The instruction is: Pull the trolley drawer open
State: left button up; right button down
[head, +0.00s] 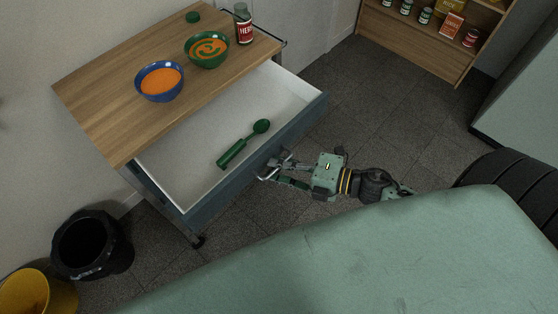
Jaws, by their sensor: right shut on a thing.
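The trolley (125,92) has a wooden top and stands at the upper left of the head view. Its drawer (300,85) is pulled well out, showing a white inside and a blue-grey front. A green spoon (243,144) lies in the drawer. My right gripper (268,172) is at the middle of the drawer front, shut on the drawer handle (265,177), which the fingers partly hide. My left gripper is not in view.
A black bin (90,245) and yellow bin (38,292) stand lower left. A shelf (420,45) stands upper right. Floor right of the drawer is clear.

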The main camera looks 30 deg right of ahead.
jog(key=c, duration=1.9)
grip_release()
jog(key=shift+o, duration=0.2)
jog(key=v, duration=1.2)
jog(key=shift+r, duration=0.15)
jog(key=s+d+f+m+h, duration=0.1)
jog(key=d+f+m+h, duration=0.2)
jog(key=f+m, duration=0.35)
jog(key=d+f+m+h, duration=0.3)
jog(key=f, duration=0.6)
jog(key=s+d+f+m+h, duration=0.1)
jog(key=d+f+m+h, duration=0.25)
jog(key=f, duration=0.45)
jog(key=s+a+f+m+g+h, duration=0.1)
jog(key=s+a+f+m+g, duration=0.15)
jog(key=s+f, duration=0.4)
jog(key=s+a+f+m+g+h, duration=0.1)
jog(key=s+a+f+m+g, duration=0.2)
jog(key=f, duration=0.6)
jog(key=s+a+f+m+g, duration=0.2)
jog(key=s+a+f, duration=0.1)
jog(key=s, duration=0.3)
jog(key=s+a+f+m+g, duration=0.3)
jog(key=s+a, duration=0.1)
jog(key=s, duration=0.2)
jog(key=shift+a+f, duration=0.25)
jog(key=shift+f, duration=0.1)
